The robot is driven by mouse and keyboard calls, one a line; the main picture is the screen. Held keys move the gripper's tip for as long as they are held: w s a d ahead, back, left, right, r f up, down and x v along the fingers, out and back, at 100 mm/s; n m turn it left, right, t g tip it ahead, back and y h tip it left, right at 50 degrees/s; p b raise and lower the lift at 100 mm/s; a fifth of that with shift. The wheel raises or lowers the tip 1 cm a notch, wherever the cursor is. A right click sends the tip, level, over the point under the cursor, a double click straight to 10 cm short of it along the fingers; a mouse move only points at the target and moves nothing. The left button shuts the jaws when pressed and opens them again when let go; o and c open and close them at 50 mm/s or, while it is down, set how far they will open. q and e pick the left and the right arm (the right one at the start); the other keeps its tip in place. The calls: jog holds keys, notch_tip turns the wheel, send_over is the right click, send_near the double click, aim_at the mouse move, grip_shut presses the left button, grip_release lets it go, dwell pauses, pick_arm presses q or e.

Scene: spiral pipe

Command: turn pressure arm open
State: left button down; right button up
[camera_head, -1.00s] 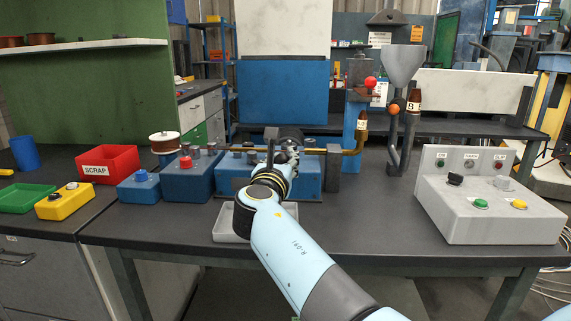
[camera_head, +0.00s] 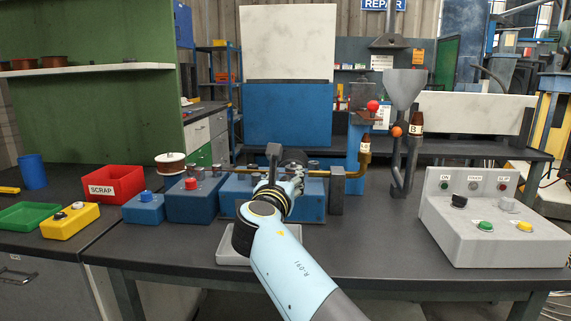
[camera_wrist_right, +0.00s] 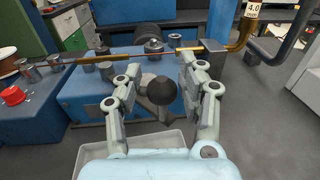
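A dark round knob (camera_wrist_right: 161,91), which looks like the end of the pressure arm, sits between my right fingers in the wrist view. The rest of the arm under it is hidden. My right gripper (camera_wrist_right: 160,72) is open, one finger on each side of the knob, with gaps visible. In the head view my right gripper (camera_head: 287,174) is in front of the blue bending machine (camera_head: 312,205) and hides the knob. A thin copper-coloured pipe (camera_wrist_right: 130,57) runs across the machine past several metal rollers. My left gripper is not in view.
A grey tray (camera_head: 231,250) lies under my right arm. A blue block with a red button (camera_head: 190,205) stands left of the machine. A grey control box (camera_head: 490,220) stands at right. A red scrap bin (camera_head: 113,184) stands at left. Table between machine and control box is clear.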

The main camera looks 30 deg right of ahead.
notch_tip(320, 180, up, 8)
jog(key=shift+r, duration=0.15)
dwell(0.5)
